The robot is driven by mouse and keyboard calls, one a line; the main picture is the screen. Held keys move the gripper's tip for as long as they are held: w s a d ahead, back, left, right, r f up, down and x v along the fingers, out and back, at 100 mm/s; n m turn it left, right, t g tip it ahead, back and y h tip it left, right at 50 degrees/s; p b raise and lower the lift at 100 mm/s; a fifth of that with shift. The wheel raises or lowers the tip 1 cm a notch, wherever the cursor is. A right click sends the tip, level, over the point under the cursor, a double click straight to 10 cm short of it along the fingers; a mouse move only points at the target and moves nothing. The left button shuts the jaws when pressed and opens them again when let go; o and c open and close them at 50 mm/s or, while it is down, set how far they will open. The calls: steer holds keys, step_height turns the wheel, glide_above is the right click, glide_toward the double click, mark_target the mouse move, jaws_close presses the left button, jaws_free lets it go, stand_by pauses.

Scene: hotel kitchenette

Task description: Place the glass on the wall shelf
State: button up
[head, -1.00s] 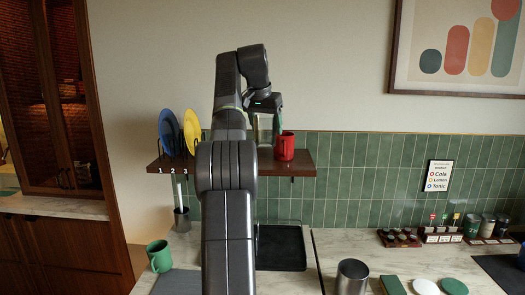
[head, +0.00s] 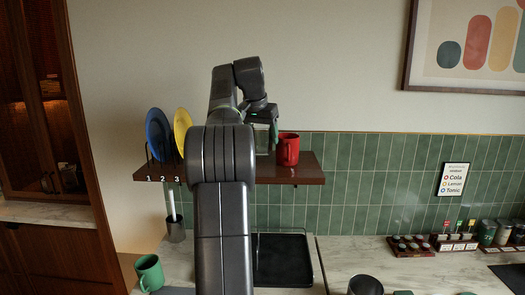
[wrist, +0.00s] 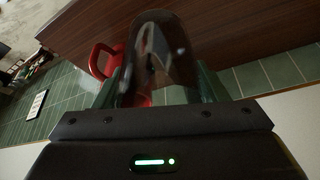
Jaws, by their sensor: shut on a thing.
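The wall shelf (head: 308,176) is a dark wooden board on the green-tiled wall. A red mug (head: 288,150) stands on its right half; the mug also shows in the wrist view (wrist: 104,60). My gripper (head: 264,128) is at the shelf, just left of the red mug. In the wrist view, my gripper (wrist: 158,88) is shut on a clear glass (wrist: 160,45), with a green finger on each side. The shelf's brown surface (wrist: 245,35) lies behind the glass there. In the head view the glass is mostly hidden, and I cannot tell whether it touches the shelf.
A blue plate (head: 157,136) and a yellow plate (head: 182,132) stand in a rack on the shelf's left, above numbers. Below are a green mug (head: 149,272), a dark tray (head: 283,262) and a metal cup (head: 365,286) on the counter. My arm hides the shelf's middle.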

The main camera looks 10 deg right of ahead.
mark_target(262, 149)
steer(key=shift+f, duration=2.35)
steer(key=shift+f, duration=0.1)
steer(key=o, duration=1.2)
steer(key=shift+o, duration=0.2)
steer(key=v, duration=1.2)
steer(key=shift+s, duration=0.1)
